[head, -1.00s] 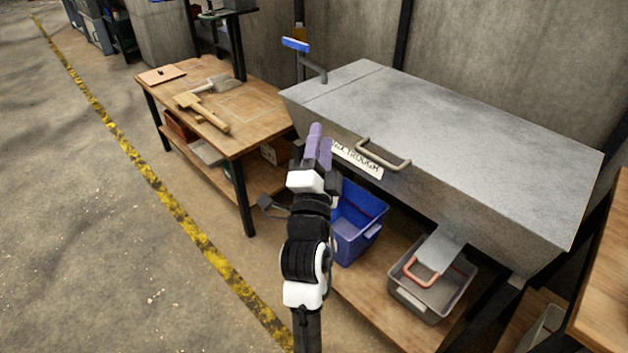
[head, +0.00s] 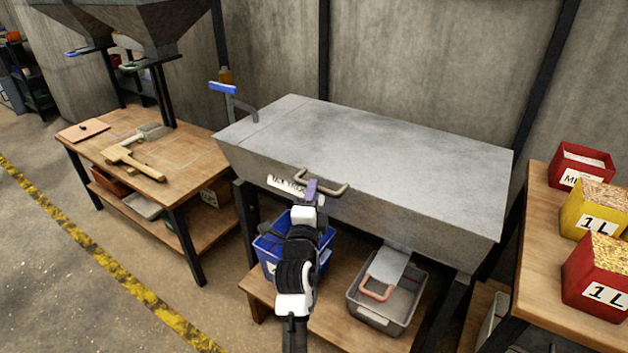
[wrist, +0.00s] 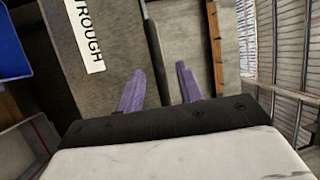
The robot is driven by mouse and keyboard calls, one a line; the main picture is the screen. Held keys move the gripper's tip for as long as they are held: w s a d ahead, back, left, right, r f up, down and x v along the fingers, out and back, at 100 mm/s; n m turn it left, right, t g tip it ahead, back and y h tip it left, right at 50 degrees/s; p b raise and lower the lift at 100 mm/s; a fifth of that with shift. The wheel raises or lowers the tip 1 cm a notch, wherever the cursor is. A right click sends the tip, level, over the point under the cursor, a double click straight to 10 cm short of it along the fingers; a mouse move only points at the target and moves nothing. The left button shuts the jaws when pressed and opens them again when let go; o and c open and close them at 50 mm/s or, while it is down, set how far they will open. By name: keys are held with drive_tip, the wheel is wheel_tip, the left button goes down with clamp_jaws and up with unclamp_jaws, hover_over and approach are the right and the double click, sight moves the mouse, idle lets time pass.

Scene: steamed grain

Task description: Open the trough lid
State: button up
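The metal trough (head: 420,210) stands against the wall, and its flat grey lid (head: 400,140) lies closed on top. A bent bar handle (head: 340,190) sticks out at the lid's front edge. My gripper (head: 311,188) is in front of the trough, and its purple fingertips overlap the handle's left part in the head view. In the wrist view the two fingers (wrist: 159,88) are spread apart, with a dark strip running between them. I cannot tell whether they touch the handle. The white trough label (wrist: 86,35) shows left of the fingers in the wrist view and is partly hidden in the head view.
A blue bin (head: 268,250) and a grey bin (head: 395,310) with a scoop stand on the shelf below. A wooden table (head: 190,150) with tools is at left. Another table (head: 535,250) at right holds red and yellow grain boxes (head: 597,208). Floor is clear at left.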

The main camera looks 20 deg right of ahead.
drive_tip(key=shift+x, duration=1.45)
drive_tip(key=shift+c, duration=0.4)
clamp_jaws()
